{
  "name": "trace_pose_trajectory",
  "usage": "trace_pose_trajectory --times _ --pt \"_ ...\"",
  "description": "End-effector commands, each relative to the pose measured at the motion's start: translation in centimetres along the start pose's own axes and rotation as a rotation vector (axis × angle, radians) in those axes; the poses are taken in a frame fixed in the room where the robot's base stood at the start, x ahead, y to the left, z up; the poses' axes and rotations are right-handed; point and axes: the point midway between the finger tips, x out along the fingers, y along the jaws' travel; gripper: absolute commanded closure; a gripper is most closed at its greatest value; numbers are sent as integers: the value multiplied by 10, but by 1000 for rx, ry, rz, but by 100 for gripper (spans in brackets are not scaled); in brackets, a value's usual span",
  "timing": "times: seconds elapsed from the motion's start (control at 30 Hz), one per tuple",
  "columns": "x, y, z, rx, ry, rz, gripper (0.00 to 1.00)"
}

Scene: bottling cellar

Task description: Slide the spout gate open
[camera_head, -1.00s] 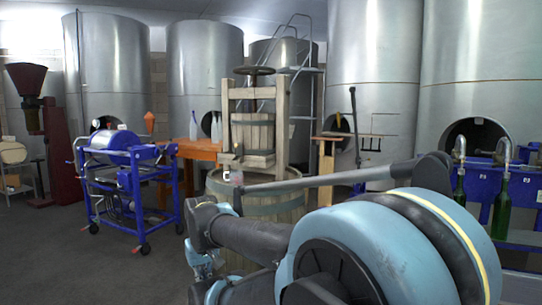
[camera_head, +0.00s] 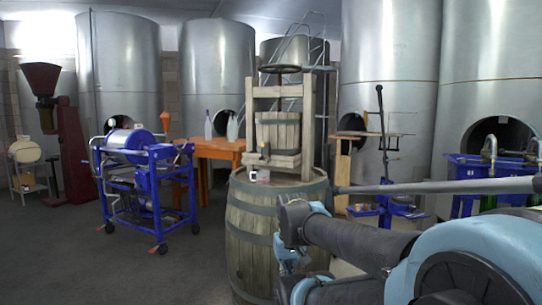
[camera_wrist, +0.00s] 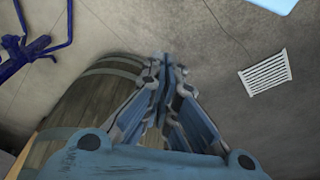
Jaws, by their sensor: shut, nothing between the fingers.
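A wooden basket press (camera_head: 278,130) stands on an upright barrel (camera_head: 262,225) in the middle of the head view. A small spout fitting (camera_head: 265,152) shows at the press's front, but it is too small to tell whether its gate is open or shut. A small pinkish glass (camera_head: 263,175) is below it on the barrel top. My gripper (camera_wrist: 164,62) is shut and empty in the wrist view, pointing over the floor beside the barrel, which fills the left of that view. In the head view my gripper is low, at the barrel's right side, partly hidden by my arm.
A blue wheeled machine (camera_head: 150,185) stands left of the barrel. An orange table (camera_head: 215,150) with bottles is behind. A blue bottling bench (camera_head: 480,170) is at the right. A floor grate (camera_wrist: 266,75) lies right of my gripper. Open floor lies at front left.

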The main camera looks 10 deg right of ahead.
Motion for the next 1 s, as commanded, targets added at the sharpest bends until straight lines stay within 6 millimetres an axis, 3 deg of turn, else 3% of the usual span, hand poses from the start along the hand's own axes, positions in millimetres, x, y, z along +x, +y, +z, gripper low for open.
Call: trace_pose_trajectory --times 0.17,0.37,0.7,1.0 --pt "-9 -4 3 33 14 -19 100" --pt "-26 -20 -34 242 19 -141 100" --pt "-70 -50 -141 771 -15 -465 100" --pt "-108 -43 -248 1212 -108 -768 100"
